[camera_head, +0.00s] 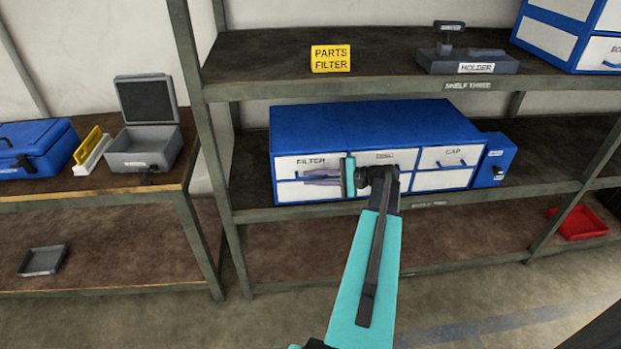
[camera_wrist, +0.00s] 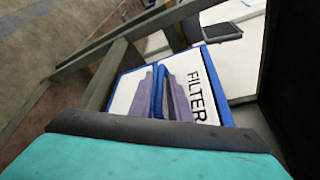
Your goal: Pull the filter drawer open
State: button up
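The blue drawer unit (camera_head: 345,122) stands on the middle shelf. Its filter drawer (camera_head: 284,164) is the upper left white front, labelled FILTER; it looks flush with the fronts beside it. The drawer front (camera_wrist: 207,72) also shows in the wrist view, with a blue handle (camera_wrist: 158,92). My gripper (camera_head: 308,177) reaches in from the right, across the lower part of this front. In the wrist view its two purple fingers (camera_wrist: 160,100) lie on either side of the handle, close to it. Whether they touch or press it is unclear. The fingers hide part of the handle.
Drawers labelled DISC (camera_head: 386,157) and CAP (camera_head: 450,153) sit to the right, with a small blue box (camera_head: 494,160) beyond. A shelf edge (camera_head: 260,214) runs below, and an upright post (camera_head: 205,120) stands left. The upper shelf bears a yellow PARTS FILTER sign (camera_head: 331,58).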

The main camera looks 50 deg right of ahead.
jog(key=shift+w+a+f, duration=0.1)
jog(key=shift+w+a, duration=0.15)
jog(key=shift+w, duration=0.15)
grip_shut()
jog(key=shift+a, duration=0.1)
